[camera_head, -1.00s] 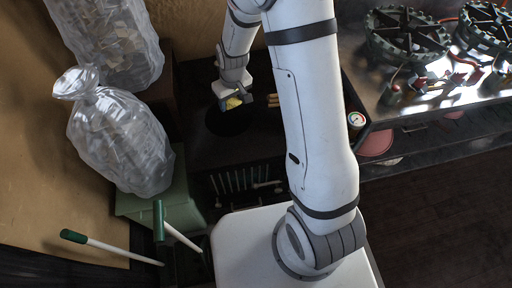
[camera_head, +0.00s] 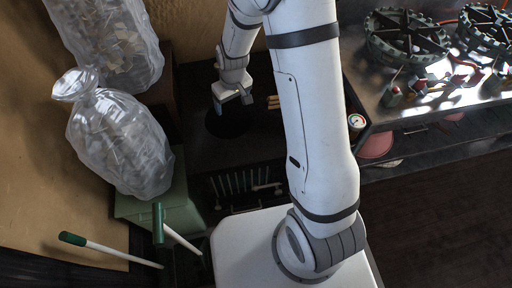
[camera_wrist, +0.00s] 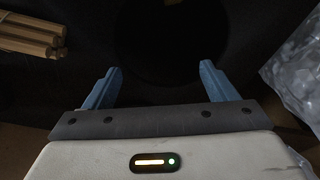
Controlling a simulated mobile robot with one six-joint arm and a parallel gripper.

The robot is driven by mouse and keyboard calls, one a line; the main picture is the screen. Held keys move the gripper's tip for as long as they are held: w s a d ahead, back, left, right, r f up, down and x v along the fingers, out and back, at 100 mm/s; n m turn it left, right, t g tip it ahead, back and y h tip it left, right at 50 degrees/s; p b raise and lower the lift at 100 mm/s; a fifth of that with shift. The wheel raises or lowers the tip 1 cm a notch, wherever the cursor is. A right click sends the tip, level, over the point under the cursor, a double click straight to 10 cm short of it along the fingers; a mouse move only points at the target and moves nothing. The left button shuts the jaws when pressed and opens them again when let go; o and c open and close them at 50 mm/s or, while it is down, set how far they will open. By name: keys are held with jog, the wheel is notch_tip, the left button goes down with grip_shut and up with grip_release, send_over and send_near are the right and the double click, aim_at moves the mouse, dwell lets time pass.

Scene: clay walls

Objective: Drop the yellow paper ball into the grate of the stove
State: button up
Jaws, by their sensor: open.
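The dark stove (camera_head: 255,150) stands below my gripper, with a black round opening (camera_head: 226,124) in its top. The opening also shows in the wrist view (camera_wrist: 160,50). A small yellow patch (camera_wrist: 172,2), likely the yellow paper ball, shows at the top edge of the wrist view, within the dark round area. Most of it is cut off or in shadow. The ball does not show in the head view. My gripper (camera_head: 233,101) is over the opening, its blue fingers (camera_wrist: 160,68) apart with nothing between them.
Wooden sticks (camera_head: 273,101) lie on the stove top, right of my gripper. A gauge (camera_head: 356,121) sits farther right. Clear bags (camera_head: 120,145) stand at the left, above a green box (camera_head: 160,208). A metal bench (camera_head: 430,100) with parts is at the right.

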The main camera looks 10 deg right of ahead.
notch_tip(320, 180, up, 7)
jog(key=s, duration=0.1)
jog(key=shift+d, duration=0.15)
jog(key=shift+r, duration=0.1)
dwell(0.3)
